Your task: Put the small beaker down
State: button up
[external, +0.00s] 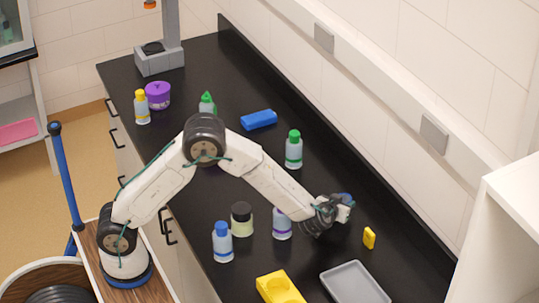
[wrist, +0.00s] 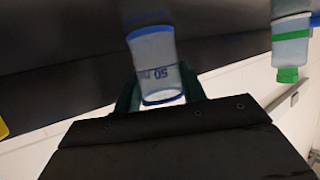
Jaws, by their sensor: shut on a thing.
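The small beaker (wrist: 155,62) is clear, with blue edges and a "50" marking. In the wrist view it sits between the dark fingers of my gripper (wrist: 158,90), which is shut on it. That view is upside down, with the black counter at the top. A pale, blurred shape on the counter, like a reflection, lies close to the beaker's base; I cannot tell whether the base touches. In the external view my gripper (external: 338,210) is over the right part of the counter, and only a bit of blue shows there; the beaker is mostly hidden.
The black counter (external: 330,170) is bare behind the gripper. A purple-banded bottle (external: 282,224) stands left of it, a green-capped bottle (external: 293,150) farther back. A grey tray (external: 355,284) and yellow holder (external: 280,287) are nearer.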

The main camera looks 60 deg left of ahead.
jog(key=o, duration=0.9)
jog(key=shift+s+d+r, duration=0.1)
jog(key=shift+s+r, duration=0.05)
jog(key=shift+r, duration=0.05)
jog(key=v, duration=1.1)
jog(key=s+a+r+m+h, duration=0.1)
jog(key=s+r+m+h, duration=0.4)
jog(key=r+h, duration=0.6)
jog(key=s+a+g+y, duration=0.1)
jog(key=s+a+g, duration=0.2)
jog(key=s, duration=0.9)
jog(key=s+a+f+g+y, duration=0.1)
jog(key=s+a+g, duration=0.2)
jog(key=s+a, duration=0.5)
jog(key=s+a+m+g+y, duration=0.1)
jog(key=s+a+g, duration=0.3)
jog(key=s, duration=1.4)
jog(key=shift+s+a+f+y, duration=0.1)
jog(key=shift+a+y, duration=0.15)
jog(key=shift+a, duration=0.4)
jog(key=shift+s+a+f+y, duration=0.1)
jog(key=shift+a+y, duration=0.15)
jog(key=shift+a, duration=0.45)
